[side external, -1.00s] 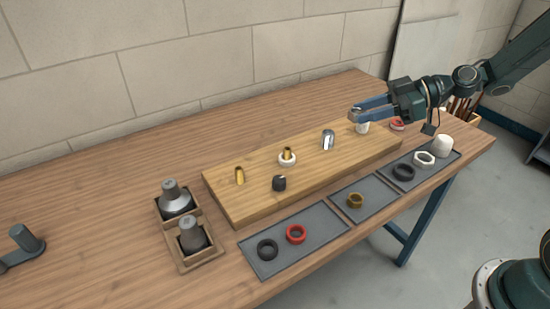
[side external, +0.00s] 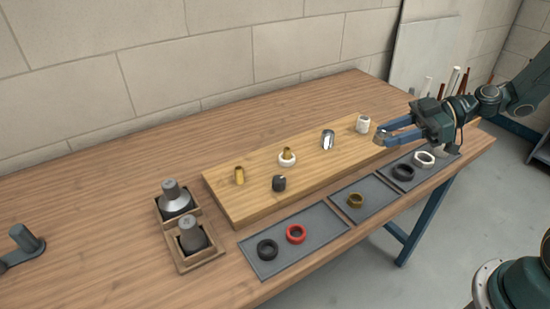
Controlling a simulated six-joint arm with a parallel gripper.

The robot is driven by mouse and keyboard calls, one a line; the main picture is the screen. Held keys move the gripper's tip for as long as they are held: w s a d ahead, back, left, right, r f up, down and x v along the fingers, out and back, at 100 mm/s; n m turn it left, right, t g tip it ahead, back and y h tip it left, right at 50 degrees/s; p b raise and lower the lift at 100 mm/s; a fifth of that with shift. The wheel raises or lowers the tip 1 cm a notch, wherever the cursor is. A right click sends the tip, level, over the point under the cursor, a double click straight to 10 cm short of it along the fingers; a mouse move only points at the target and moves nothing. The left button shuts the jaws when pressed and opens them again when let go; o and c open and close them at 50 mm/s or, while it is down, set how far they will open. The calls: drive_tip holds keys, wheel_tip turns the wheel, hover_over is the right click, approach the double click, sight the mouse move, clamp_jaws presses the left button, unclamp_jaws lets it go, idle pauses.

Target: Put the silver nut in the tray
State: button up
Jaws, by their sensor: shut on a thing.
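My gripper (side external: 386,137) is at the right end of the wooden board, with its blue fingers pointing left. It is shut on a small greyish piece, seemingly the silver nut (side external: 379,136), which is partly hidden by the fingers. The nut is near the board's right end, and I cannot tell how high it is above it. Three flat grey trays lie along the front of the table: a left tray (side external: 322,226) with a black ring and a red ring, a middle tray (side external: 380,192) with a brass nut (side external: 355,200), and a right tray (side external: 424,173) with a black ring and a white nut (side external: 424,158).
The wooden board (side external: 240,207) carries upright fittings: brass stubs (side external: 239,176), a dark one (side external: 279,183), a chrome one (side external: 327,140) and a white one (side external: 363,124). Wooden holders (side external: 205,258) with grey pieces stand left of it.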

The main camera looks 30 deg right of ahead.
hover_over(375, 196)
drive_tip(key=f, duration=1.3)
drive_tip(key=shift+a+f, duration=0.15)
drive_tip(key=shift+a, duration=0.05)
drive_tip(key=shift+f, duration=1.9)
drive_tip(key=o, duration=1)
drive_tip(key=shift+f, duration=0.1)
drive_tip(key=shift+d+r, duration=0.1)
drive_tip(key=shift+r, duration=0.1)
drive_tip(key=shift+v, duration=5.95)
